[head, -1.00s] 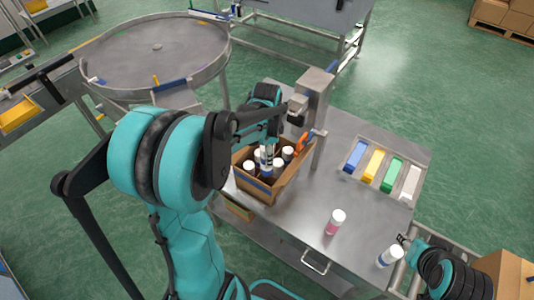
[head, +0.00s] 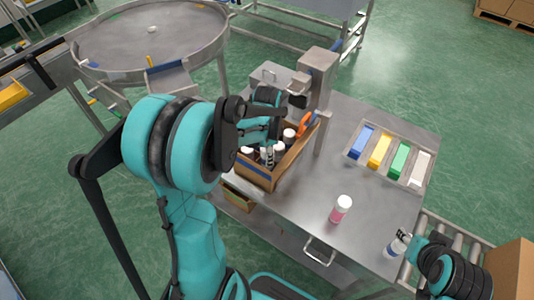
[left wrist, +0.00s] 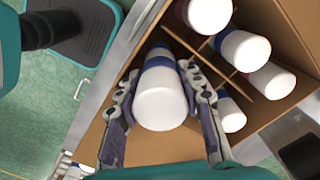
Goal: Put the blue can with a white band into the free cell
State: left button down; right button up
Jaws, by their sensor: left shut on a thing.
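The blue can with a white band (left wrist: 160,95) sits between the two fingers of my left gripper (left wrist: 162,110) in the left wrist view, its white cap toward the camera. The gripper is shut on it. In the head view my left gripper (head: 268,150) is over the cardboard box (head: 258,178), partly hidden by my arm. The box has divided cells, and several white-capped cans (left wrist: 246,50) stand in them beside the held can. How deep the held can sits is unclear. My right gripper (head: 405,238) is at the lower right, by a white-and-blue can (head: 396,247); its finger state is unclear.
A pink-and-white can (head: 341,208) stands alone on the steel table (head: 300,222). A tray with blue, yellow, green and white blocks (head: 400,160) lies at the right. A metal press column (head: 318,80) stands behind the box. A round turntable (head: 150,38) is at the back left.

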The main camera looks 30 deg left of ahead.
pick_arm(q)
jog(key=shift+f+b, duration=1.6)
jog(key=shift+f, duration=0.85)
jog(key=c, duration=0.9)
grip_release()
notch_tip(320, 180, up, 12)
